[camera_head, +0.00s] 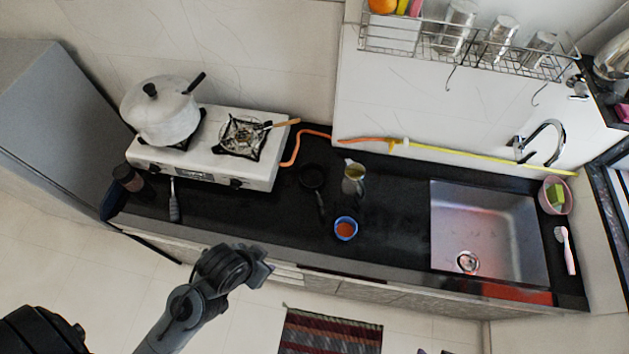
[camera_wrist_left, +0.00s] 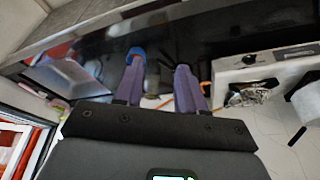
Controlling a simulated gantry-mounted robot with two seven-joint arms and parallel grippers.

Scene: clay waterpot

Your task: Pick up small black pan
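The small black pan (camera_head: 312,177) lies on the black countertop right of the stove, its dark handle pointing toward the front edge. It is hard to make out against the dark counter in the left wrist view. My left gripper (camera_head: 262,272) is in front of the counter, to the lower left of the pan and apart from it. In the left wrist view my left gripper (camera_wrist_left: 160,78) has its two fingers spread, with nothing held between them. My right gripper is not in view.
A blue bowl (camera_head: 346,228) with orange-red contents and a metal jug (camera_head: 353,180) stand right of the pan. The white stove (camera_head: 215,147) bears a large white pot (camera_head: 160,110). An orange hose (camera_head: 295,148) runs behind. The sink (camera_head: 488,232) is at right.

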